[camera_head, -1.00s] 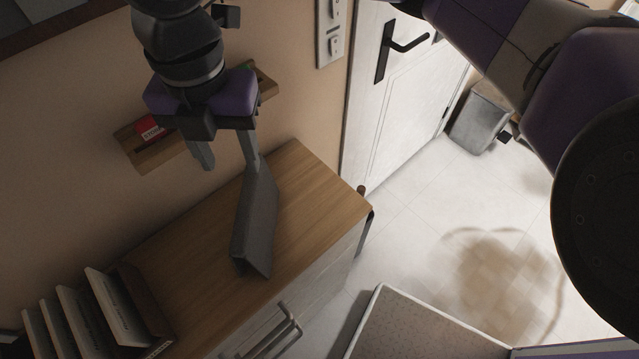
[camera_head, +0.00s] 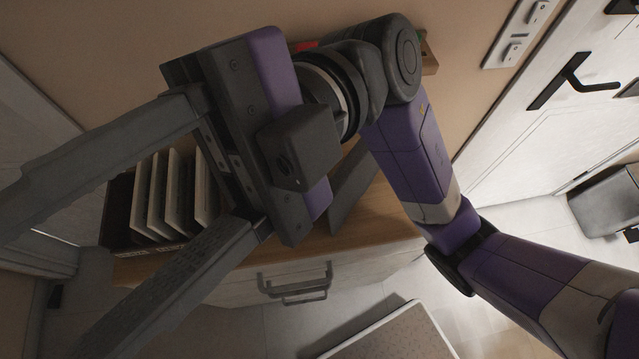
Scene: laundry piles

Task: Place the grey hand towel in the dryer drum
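My gripper (camera_head: 40,290) is close to the camera, its two long grey fingers spread wide and reaching to the lower left. The fingertips run to the edge of the picture, and no cloth shows between the fingers. A dark grey, angled, stiff-looking piece (camera_head: 350,188) stands on the wooden dresser top (camera_head: 385,225), partly hidden behind my gripper and arm. I cannot tell whether it is the grey hand towel. No dryer drum is visible.
Several upright books or folders (camera_head: 172,195) stand in a dark holder at the dresser's left. A wall shelf is mostly hidden behind my wrist. A white door (camera_head: 560,120) and a grey bin (camera_head: 608,200) are at right. A light-rimmed speckled panel (camera_head: 390,335) lies low in front.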

